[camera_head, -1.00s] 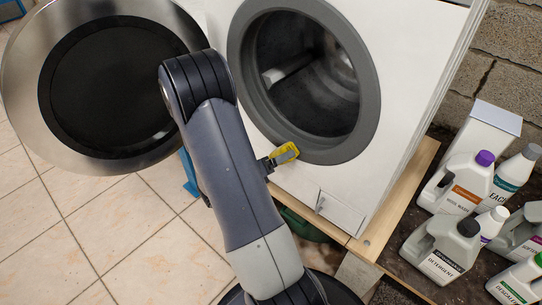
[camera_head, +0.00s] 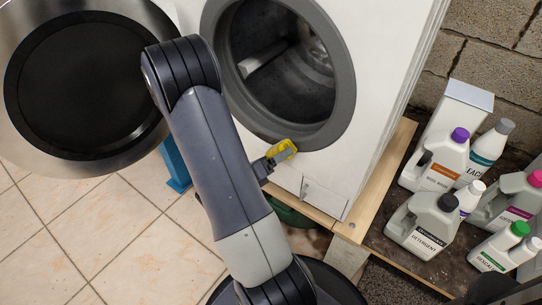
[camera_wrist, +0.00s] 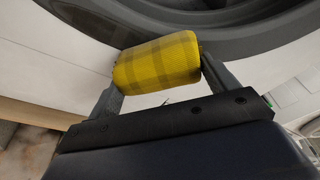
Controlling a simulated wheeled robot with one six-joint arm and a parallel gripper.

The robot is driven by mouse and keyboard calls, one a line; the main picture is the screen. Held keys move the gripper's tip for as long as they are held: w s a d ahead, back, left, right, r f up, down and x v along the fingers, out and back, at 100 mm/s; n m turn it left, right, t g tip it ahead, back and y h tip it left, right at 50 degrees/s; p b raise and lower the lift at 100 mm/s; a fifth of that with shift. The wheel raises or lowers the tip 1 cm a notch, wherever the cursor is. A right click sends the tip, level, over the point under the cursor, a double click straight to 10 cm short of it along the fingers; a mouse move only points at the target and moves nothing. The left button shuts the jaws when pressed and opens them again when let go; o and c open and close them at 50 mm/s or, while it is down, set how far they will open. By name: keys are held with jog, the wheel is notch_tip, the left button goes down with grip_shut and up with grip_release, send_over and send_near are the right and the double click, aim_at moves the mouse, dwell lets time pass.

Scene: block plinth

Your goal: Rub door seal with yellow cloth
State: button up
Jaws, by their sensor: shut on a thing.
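The yellow checked cloth (camera_wrist: 158,62) is a folded pad held between the two fingers of my gripper (camera_wrist: 160,75), which is shut on it. In the head view the cloth (camera_head: 282,148) and my gripper (camera_head: 272,158) are at the lower edge of the washing machine's round opening. The grey door seal (camera_head: 338,112) rings the dark drum; its lower part (camera_wrist: 240,35) lies just beyond the cloth in the wrist view. I cannot tell whether the cloth touches the seal. The open door (camera_head: 80,85) stands to the left.
The white washer (camera_head: 385,60) stands on a wooden board (camera_head: 375,195) on a block plinth. Several bottles, including a detergent bottle (camera_head: 420,228), and a white box (camera_head: 455,105) stand at right. A blue object (camera_head: 175,165) is below the door. Tiled floor (camera_head: 70,235) is clear at left.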

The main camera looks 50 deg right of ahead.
jog(key=shift+w+a+p, duration=0.25)
jog(key=shift+w+p, duration=0.3)
jog(key=shift+w, duration=1.55)
jog(key=shift+w+a+p, duration=0.2)
jog(key=shift+w+p, duration=0.35)
jog(key=shift+w, duration=1.5)
jog(key=shift+w+p, duration=0.4)
jog(key=shift+w, duration=1.6)
jog(key=shift+a, duration=0.15)
jog(key=shift+s+a+p, duration=0.15)
jog(key=shift+a+p, duration=0.15)
jog(key=shift+a, duration=1.15)
jog(key=shift+s+a+p, duration=0.1)
jog(key=shift+a+p, duration=0.2)
jog(key=shift+a, duration=1.1)
jog(key=a, duration=0.3)
jog(key=shift+s+p, duration=0.1)
jog(key=shift+p, duration=0.25)
jog(key=shift+d, duration=0.1)
